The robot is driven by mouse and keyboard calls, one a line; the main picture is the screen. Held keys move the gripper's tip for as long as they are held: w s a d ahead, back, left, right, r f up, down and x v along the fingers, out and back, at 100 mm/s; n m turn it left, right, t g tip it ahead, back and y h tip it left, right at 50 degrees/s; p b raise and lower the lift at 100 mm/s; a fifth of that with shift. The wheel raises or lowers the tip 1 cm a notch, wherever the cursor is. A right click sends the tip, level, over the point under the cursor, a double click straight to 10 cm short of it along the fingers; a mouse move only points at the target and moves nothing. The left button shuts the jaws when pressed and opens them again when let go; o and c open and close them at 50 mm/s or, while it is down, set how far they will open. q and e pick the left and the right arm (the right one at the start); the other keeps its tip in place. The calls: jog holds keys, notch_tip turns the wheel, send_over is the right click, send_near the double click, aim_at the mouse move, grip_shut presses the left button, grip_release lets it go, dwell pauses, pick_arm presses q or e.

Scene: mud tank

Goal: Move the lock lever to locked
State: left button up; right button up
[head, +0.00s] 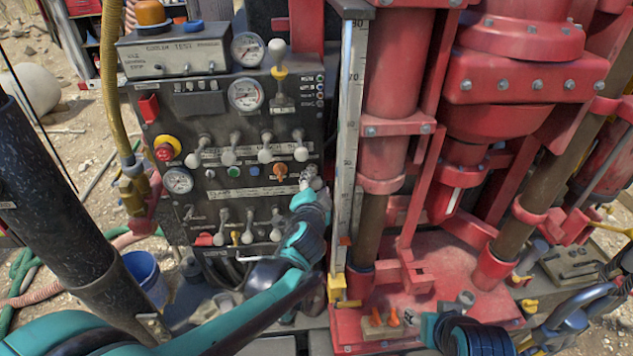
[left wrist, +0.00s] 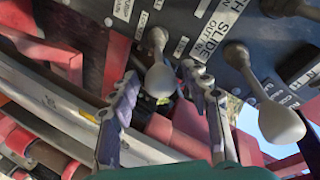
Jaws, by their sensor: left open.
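In the left wrist view a lever with a pale rounded knob (left wrist: 160,78) stands out from the dark control panel, beside small white labels that I cannot read fully. I take it for the lock lever; its set position is unclear. My left gripper (left wrist: 160,92) is open, with one finger on each side of the knob. I cannot tell whether either finger touches it. In the head view my left gripper (head: 312,181) is at the right edge of the control panel (head: 225,110), and this lever is hard to separate from the fingers. My right gripper's fingers are not visible.
A second pale-knobbed lever (left wrist: 280,120) is close to the right finger, near a "SLIDE" label (left wrist: 215,30). The panel carries several other levers and gauges (head: 248,93). A vertical scale (head: 349,110) and red machinery (head: 530,80) stand right of my left gripper.

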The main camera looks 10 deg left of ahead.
pick_arm(q)
jog(key=shift+w+f, duration=0.1)
jog(key=shift+w, duration=0.35)
grip_shut()
jog(key=shift+s+f, duration=0.1)
jog(key=shift+f, duration=0.1)
notch_tip(320, 180, down, 8)
jog(key=b, duration=0.9)
jog(key=shift+s, duration=0.3)
jog(key=shift+a, duration=0.1)
